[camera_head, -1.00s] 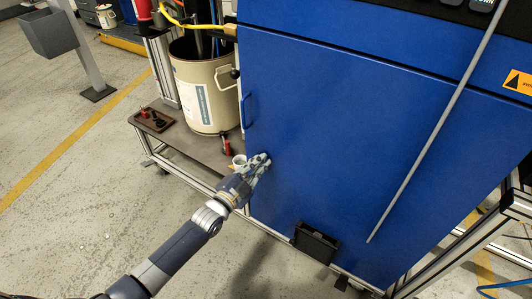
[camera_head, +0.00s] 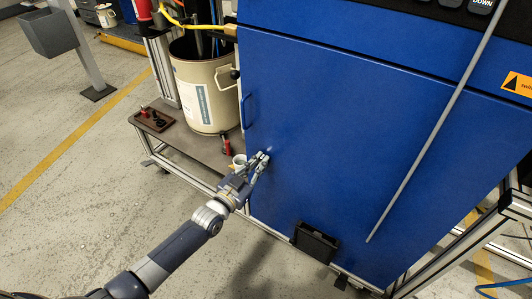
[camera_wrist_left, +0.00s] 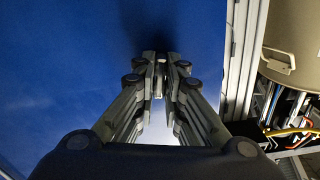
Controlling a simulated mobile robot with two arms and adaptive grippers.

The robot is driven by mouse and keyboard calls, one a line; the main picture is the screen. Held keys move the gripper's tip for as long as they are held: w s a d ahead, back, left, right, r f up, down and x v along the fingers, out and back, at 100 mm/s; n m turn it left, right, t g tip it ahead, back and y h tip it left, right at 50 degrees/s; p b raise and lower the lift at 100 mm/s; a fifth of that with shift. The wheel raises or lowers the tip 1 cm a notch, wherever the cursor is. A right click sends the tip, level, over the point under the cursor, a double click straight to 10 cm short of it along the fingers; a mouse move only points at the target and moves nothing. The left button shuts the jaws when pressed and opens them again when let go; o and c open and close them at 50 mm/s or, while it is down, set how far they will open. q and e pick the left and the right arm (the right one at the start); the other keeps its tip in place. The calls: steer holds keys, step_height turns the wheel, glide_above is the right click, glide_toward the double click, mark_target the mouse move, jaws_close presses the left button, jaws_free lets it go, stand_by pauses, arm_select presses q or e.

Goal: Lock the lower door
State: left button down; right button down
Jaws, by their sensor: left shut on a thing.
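The blue lower door (camera_head: 330,150) fills the front of the cabinet and looks closed flush. Its blue handle (camera_head: 249,110) is near its left edge. My left gripper (camera_head: 262,159) is at the door's left side, below the handle. In the left wrist view the fingertips (camera_wrist_left: 160,70) are close together against the door, shut on a small light-coloured part, seemingly the door lock (camera_wrist_left: 160,62). The fingers hide most of that part, so I cannot tell which way it is turned. My right gripper is not in view.
A beige drum (camera_head: 205,90) stands on a low shelf left of the door, with a brown tray (camera_head: 153,120) beside it. A black box (camera_head: 315,242) is at the door's bottom edge. A thin grey rod (camera_head: 430,140) crosses in front of the door. Open floor lies at left.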

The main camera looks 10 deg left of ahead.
arm_select(q)
steer(key=shift+n, duration=0.3)
steer(key=shift+n, duration=1)
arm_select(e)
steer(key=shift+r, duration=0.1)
arm_select(q)
steer(key=c, duration=1.5)
jaws_free()
steer(key=shift+s, duration=0.15)
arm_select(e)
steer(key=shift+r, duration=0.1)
